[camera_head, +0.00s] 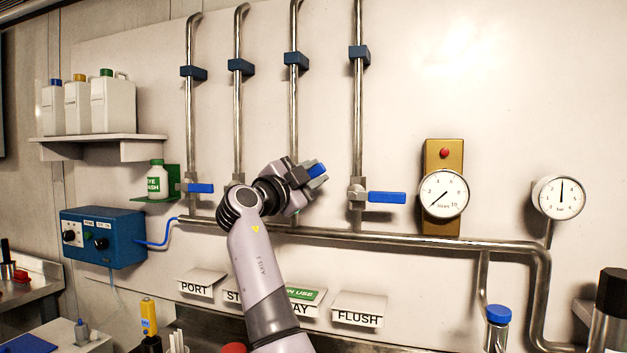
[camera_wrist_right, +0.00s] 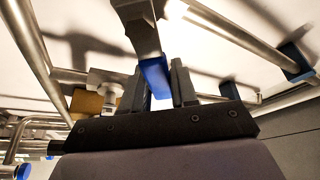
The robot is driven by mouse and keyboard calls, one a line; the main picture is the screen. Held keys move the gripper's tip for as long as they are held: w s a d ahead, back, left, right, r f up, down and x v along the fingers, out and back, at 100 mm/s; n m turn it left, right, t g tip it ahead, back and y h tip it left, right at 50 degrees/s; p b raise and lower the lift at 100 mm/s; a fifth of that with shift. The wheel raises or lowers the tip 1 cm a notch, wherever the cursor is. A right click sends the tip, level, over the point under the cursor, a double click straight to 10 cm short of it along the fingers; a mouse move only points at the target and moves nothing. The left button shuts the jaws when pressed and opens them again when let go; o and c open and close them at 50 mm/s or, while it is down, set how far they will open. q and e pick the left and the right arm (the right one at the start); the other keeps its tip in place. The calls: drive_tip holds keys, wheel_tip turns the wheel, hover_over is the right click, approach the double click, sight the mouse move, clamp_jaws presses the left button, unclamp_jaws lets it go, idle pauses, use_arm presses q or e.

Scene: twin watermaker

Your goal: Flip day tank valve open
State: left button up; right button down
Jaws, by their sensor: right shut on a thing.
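The day tank valve's blue handle (camera_head: 317,170) shows at the end of my right gripper (camera_head: 305,174), on the third pipe from the left. The handle appears tilted slightly upward to the right. In the right wrist view the blue handle (camera_wrist_right: 155,78) sits between the two dark fingers of the gripper (camera_wrist_right: 160,88), which is shut on it. My gripper and arm hide the valve body in the head view. The label ending in "AY" (camera_head: 300,310) below is partly covered by my arm and carries a green "IN USE" tag (camera_head: 306,295). My left gripper is not in view.
Blue valve handles on the first pipe (camera_head: 201,188) and fourth pipe (camera_head: 386,197) point right, level. A horizontal pipe (camera_head: 400,239) runs below. Two gauges (camera_head: 444,194) (camera_head: 560,197) are on the right. A blue control box (camera_head: 103,237) and a bottle shelf (camera_head: 100,138) are left.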

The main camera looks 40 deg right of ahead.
idle(0.3)
drive_tip(key=c, duration=1)
unclamp_jaws()
drive_tip(key=shift+o, duration=0.2)
drive_tip(key=b+v, duration=0.2)
drive_tip(key=v, duration=0.5)
drive_tip(key=shift+w+a, duration=0.1)
